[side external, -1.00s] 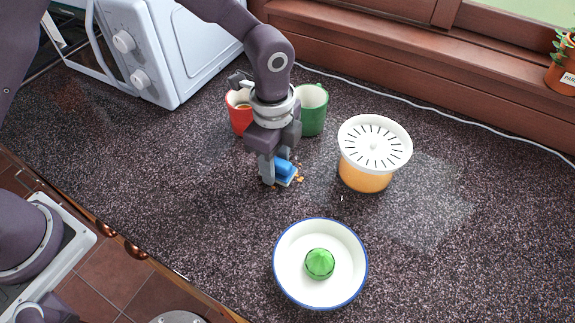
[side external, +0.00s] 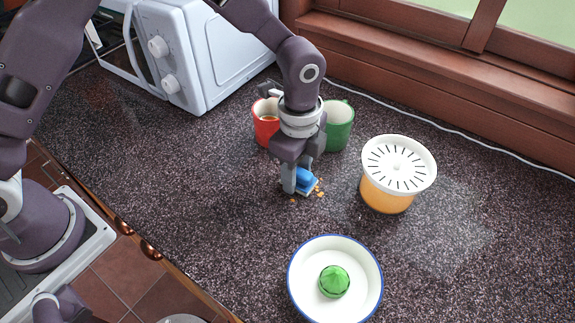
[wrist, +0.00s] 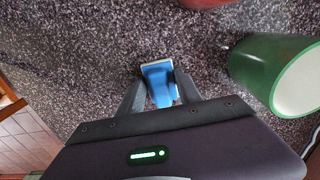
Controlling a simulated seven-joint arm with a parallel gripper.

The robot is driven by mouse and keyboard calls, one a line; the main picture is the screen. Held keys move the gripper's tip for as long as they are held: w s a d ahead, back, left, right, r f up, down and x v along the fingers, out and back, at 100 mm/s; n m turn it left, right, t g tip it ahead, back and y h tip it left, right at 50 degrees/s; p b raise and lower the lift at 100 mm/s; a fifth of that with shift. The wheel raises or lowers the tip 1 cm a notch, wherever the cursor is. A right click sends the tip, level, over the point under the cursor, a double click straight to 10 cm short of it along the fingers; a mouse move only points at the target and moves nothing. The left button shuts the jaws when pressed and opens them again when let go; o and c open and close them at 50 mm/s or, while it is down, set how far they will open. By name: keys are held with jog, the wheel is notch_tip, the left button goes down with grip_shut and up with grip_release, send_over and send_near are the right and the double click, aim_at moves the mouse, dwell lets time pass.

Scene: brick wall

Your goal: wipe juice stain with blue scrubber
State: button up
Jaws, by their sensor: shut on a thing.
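My gripper (side external: 298,180) is shut on the blue scrubber (side external: 305,178) and holds it low at the counter, just in front of the mugs. In the wrist view the blue scrubber (wrist: 158,82) sits between my two fingers, with a pale edge at its far end. Orange-brown juice stain spots (side external: 318,190) show on the dark speckled counter right beside the scrubber. Part of the stain is hidden by the scrubber and my fingers. I cannot tell whether the scrubber touches the counter.
A red mug (side external: 266,124) and a green mug (side external: 337,128) stand behind my gripper. A juicer with orange juice (side external: 392,192) stands to the right. The counter to the left is clear.

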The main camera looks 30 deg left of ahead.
aim_at(312, 186)
jog(key=shift+d, duration=0.55)
jog(key=shift+d+r, duration=0.1)
jog(key=shift+d, duration=2.5)
jog(key=shift+a, duration=3.15)
jog(key=shift+a+f, duration=0.2)
jog(key=shift+a, duration=1.7)
notch_tip(312, 186, up, 8)
jog(key=shift+r, duration=0.2)
jog(key=shift+s, duration=0.1)
